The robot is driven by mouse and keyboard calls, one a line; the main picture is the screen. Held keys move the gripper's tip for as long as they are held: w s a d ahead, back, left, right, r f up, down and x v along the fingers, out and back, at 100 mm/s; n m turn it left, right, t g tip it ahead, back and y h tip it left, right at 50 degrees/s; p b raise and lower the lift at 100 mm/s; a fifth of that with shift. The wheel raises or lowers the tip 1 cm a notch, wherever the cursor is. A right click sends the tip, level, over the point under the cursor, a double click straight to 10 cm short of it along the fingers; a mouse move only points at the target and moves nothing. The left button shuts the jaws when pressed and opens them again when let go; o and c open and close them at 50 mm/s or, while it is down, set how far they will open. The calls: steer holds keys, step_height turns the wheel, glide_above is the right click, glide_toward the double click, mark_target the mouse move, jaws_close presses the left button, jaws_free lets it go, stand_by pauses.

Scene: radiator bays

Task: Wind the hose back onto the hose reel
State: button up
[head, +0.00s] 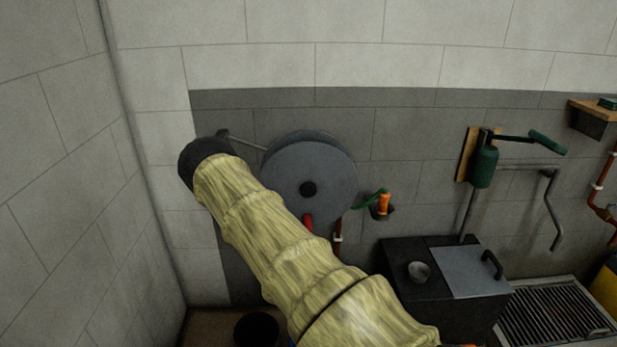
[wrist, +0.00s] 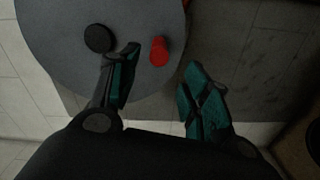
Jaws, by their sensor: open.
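The hose reel (head: 325,165) is a large grey disc on the wall with a black hub (head: 308,189). Its red crank handle (head: 307,221) shows low on the disc, partly covered by my arm. In the wrist view the disc (wrist: 60,55) fills the upper left, with the red handle (wrist: 159,51) standing out from it. My gripper (wrist: 164,60) is open and empty, its fingertips on either side of the handle in the picture; the depth between them is unclear. My arm hides the gripper in the head view. A short green hose end (head: 370,197) leads to an orange nozzle (head: 383,204).
A dark box with a grey lid (head: 465,270) stands right of my arm, near a floor grating (head: 550,315). A green pump-like cylinder (head: 483,167) is on the wall. A black bucket (head: 256,328) stands low at the left. The left wall is bare.

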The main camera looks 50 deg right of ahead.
steer(key=shift+v, duration=1.25)
steer(key=s+a+f+m+g+y, duration=0.2)
steer(key=s+a+f+g+y, duration=0.15)
steer(key=a+f, duration=0.55)
steer(key=s+a+f+m+g+y, duration=0.2)
steer(key=s+a+f+y, duration=0.3)
steer(key=a, duration=0.6)
steer(key=s+a+f+m+g+y, duration=0.2)
steer(key=s+a+g+y, duration=0.3)
steer(key=s+a, duration=1.2)
steer(key=a+f+g, duration=0.1)
steer(key=a, duration=0.2)
